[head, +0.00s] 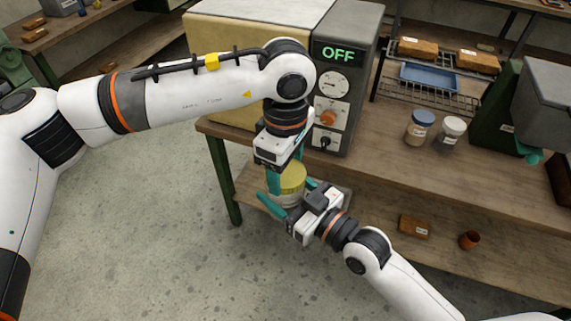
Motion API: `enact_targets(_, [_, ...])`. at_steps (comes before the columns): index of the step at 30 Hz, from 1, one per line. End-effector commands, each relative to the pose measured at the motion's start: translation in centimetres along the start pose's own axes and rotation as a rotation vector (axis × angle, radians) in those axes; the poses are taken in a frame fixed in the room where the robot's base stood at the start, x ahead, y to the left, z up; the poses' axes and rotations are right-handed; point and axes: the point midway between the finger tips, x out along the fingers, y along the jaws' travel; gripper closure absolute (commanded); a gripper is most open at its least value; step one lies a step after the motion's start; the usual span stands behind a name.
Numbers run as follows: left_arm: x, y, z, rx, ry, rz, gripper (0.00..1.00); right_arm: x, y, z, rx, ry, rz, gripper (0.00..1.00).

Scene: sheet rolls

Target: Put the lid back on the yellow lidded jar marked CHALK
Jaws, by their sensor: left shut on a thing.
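The yellow jar lid (292,177) is between the teal fingers of my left gripper (288,174), which points down and is shut on it. The pale jar body (285,199) is directly below the lid, in front of the bench edge. I cannot tell whether the lid touches the jar's rim. My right gripper (292,203) comes in from the lower right, with one teal finger on each side of the jar body, and looks shut on it. The fingers hide much of the jar, and I see no CHALK marking.
A machine with a display reading OFF (339,52) stands on the bench (390,150) just behind my grippers. A blue-lidded jar (419,128) and a white-lidded jar (450,132) stand to the right. A brown block (414,226) and a small cup (469,240) are on the lower shelf.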

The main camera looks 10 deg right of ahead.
Motion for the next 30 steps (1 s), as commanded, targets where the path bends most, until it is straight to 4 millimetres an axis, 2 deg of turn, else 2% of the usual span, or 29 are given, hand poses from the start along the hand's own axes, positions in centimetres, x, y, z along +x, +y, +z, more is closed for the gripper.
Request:
enact_targets(5, [-0.1,-0.1,0.2,0.017,-0.002,-0.003,0.63,0.0,0.1,0.1,-0.001,-0.003,0.001,0.96])
enact_targets(6, [-0.1,-0.1,0.2,0.016,-0.003,-0.003,0.29,0.0,0.1,0.1,-0.001,-0.003,0.002,0.96])
enact_targets(9, [-0.1,-0.1,0.1,0.016,-0.002,-0.003,0.14,0.0,0.1,0.1,0.0,-0.003,0.001,0.96])
enact_targets(20, [-0.5,-0.1,0.1,0.016,-0.001,-0.002,0.14,0.0,0.0,0.1,-0.001,-0.003,0.001,0.96])
enact_targets(30, [-4.4,-0.1,0.1,0.016,-0.002,-0.002,0.14,0.0,0.0,0.1,-0.001,-0.003,0.0,0.96])
